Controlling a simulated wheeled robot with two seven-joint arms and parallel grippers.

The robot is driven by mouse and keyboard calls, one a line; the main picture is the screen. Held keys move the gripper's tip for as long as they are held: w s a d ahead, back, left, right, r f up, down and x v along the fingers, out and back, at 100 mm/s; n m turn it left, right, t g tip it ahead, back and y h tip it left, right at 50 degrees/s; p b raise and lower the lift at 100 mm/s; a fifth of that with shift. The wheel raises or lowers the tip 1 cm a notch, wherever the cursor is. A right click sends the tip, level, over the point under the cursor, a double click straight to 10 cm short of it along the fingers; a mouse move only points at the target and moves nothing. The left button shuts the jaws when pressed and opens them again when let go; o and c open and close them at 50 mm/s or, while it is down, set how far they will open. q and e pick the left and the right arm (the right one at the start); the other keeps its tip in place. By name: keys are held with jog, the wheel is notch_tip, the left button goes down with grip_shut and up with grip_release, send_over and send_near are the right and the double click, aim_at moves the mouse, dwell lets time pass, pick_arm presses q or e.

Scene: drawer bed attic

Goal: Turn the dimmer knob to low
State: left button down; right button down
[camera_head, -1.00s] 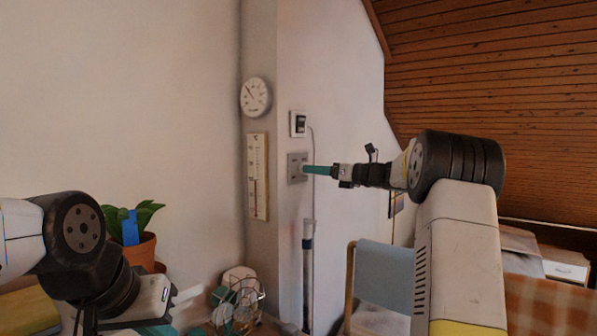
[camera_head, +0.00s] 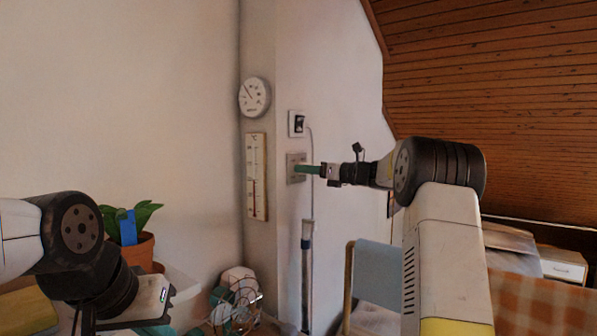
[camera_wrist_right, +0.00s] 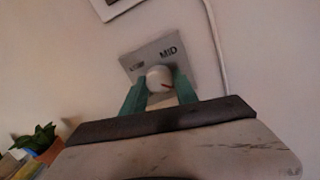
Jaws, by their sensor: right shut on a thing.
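The plate reads "MID" at upper right; a label at left is too blurred to read surely. My right gripper (camera_wrist_right: 160,90) is shut on the knob, one green finger on each side. In the head view its fingers (camera_head: 305,169) reach the plate and hide the knob. My left gripper (camera_head: 150,326) is low at left, partly cut off, its jaw opening unclear.
A switch (camera_head: 298,124) with a cable is above the plate. A dial gauge (camera_head: 254,97) and thermometer (camera_head: 257,177) hang left of it. A potted plant (camera_head: 138,245) and wire-cage fan (camera_head: 240,305) stand lower left. A blue chair (camera_head: 385,275) is below my right arm.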

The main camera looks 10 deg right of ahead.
jog(key=shift+n, duration=0.3)
jog(key=shift+r+n+t+h, duration=0.1)
jog(key=shift+n+t+h, duration=0.2)
jog(key=shift+n, duration=8.2)
jog(key=shift+r+n+t+h, duration=0.1)
jog(key=shift+n+t+h, duration=0.2)
jog(key=shift+n, duration=8.2)
jog(key=shift+f, duration=0.1)
jog(key=c, duration=0.9)
grip_release()
jog(key=shift+s, duration=0.1)
jog(key=shift+c, duration=0.2)
